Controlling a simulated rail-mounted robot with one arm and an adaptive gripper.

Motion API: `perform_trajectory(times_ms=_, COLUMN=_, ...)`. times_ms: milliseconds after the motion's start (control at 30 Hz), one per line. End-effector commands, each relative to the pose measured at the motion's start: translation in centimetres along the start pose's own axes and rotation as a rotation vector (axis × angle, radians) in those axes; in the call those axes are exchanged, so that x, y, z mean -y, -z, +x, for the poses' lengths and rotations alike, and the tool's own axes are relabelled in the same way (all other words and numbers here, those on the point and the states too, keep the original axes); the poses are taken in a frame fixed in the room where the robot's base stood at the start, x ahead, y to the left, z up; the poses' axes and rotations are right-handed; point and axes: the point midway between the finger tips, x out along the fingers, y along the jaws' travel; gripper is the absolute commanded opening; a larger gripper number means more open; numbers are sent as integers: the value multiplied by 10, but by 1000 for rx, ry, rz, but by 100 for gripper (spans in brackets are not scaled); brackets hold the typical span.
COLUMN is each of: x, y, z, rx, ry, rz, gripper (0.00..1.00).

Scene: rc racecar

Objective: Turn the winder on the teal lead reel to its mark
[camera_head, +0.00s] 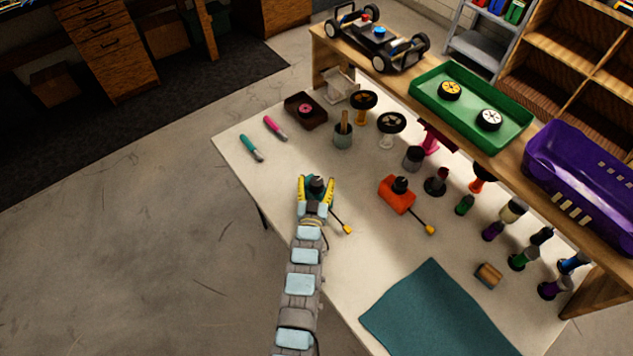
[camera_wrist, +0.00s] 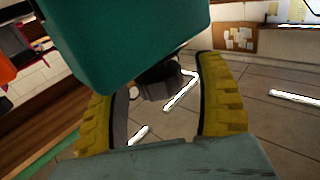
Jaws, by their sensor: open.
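The teal lead reel (camera_wrist: 120,40) fills the upper left of the wrist view, close to the camera. In the head view most of it (camera_head: 309,189) is hidden by my gripper. Its black winder (camera_head: 317,183) shows between my fingers, and a dark knob (camera_wrist: 160,85) shows between them in the wrist view. A lead with a yellow tip (camera_head: 347,229) sticks out at its lower right. My gripper (camera_head: 318,181) is open, with one yellow finger on each side of the winder. I cannot tell whether either finger touches it. The mark is not visible.
An orange reel (camera_head: 396,195) with a black knob stands to the right. A teal mat (camera_head: 437,312) covers the near table. Several bottles stand below the wooden shelf (camera_head: 400,93) at right.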

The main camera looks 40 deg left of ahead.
Motion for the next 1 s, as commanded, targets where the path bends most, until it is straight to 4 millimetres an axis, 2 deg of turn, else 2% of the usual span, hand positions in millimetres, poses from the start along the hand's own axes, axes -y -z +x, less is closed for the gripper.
perform_trajectory(times_ms=267, x=0, y=2, z=-17, rx=-4, ry=0, rz=0, gripper=70)
perform_trajectory(times_ms=1000, x=0, y=-2, z=-103, rx=3, ry=0, rz=0, gripper=70)
